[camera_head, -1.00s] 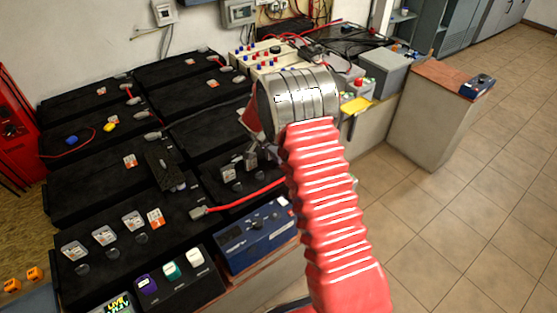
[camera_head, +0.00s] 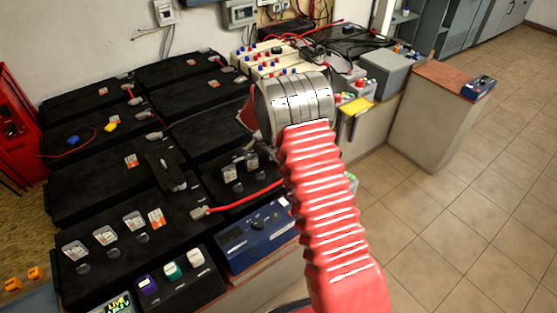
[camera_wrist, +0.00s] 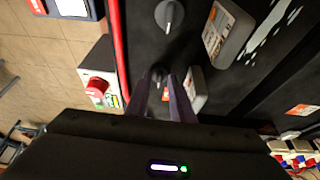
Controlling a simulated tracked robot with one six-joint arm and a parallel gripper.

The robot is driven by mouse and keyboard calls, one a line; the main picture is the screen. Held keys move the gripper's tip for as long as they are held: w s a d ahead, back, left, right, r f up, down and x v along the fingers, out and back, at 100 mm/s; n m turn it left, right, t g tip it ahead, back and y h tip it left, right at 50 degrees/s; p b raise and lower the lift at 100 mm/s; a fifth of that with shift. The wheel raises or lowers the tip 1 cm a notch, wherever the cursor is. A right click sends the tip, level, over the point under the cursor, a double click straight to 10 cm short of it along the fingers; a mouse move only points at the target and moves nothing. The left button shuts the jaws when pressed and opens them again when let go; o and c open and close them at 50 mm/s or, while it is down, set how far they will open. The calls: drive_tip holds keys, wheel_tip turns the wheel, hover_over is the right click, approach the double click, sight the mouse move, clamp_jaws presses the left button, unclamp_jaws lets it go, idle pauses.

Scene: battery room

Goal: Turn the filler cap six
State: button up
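My gripper (camera_wrist: 161,80) is open in the wrist view, its two dark fingers apart. A small dark filler cap (camera_wrist: 158,73) lies between or just beyond the fingertips; I cannot tell whether they touch it. A second round cap with a pointed grip (camera_wrist: 169,15) sits farther up on the same black battery top. Grey tags stand beside the caps, one at upper right (camera_wrist: 228,35) and one by the right finger (camera_wrist: 195,88). Their numbers are not readable. In the head view my red arm hides most of the gripper; the tagged battery (camera_head: 213,188) is just left of it.
Several black batteries fill the bench. A front battery carries capped fillers with tags (camera_head: 133,219). A red cable (camera_head: 245,203) runs along the near edge, also in the wrist view (camera_wrist: 119,45). A blue device (camera_head: 255,237) stands in front. A red button box (camera_wrist: 97,86) is beyond the edge.

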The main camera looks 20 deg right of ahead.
drive_tip(key=shift+o, duration=0.6)
drive_tip(key=shift+a+r, duration=0.15)
drive_tip(key=shift+r, duration=0.35)
drive_tip(key=v, duration=1.2)
drive_tip(key=shift+a+r, duration=0.2)
drive_tip(key=shift+r, duration=0.1)
drive_tip(key=shift+s, duration=0.15)
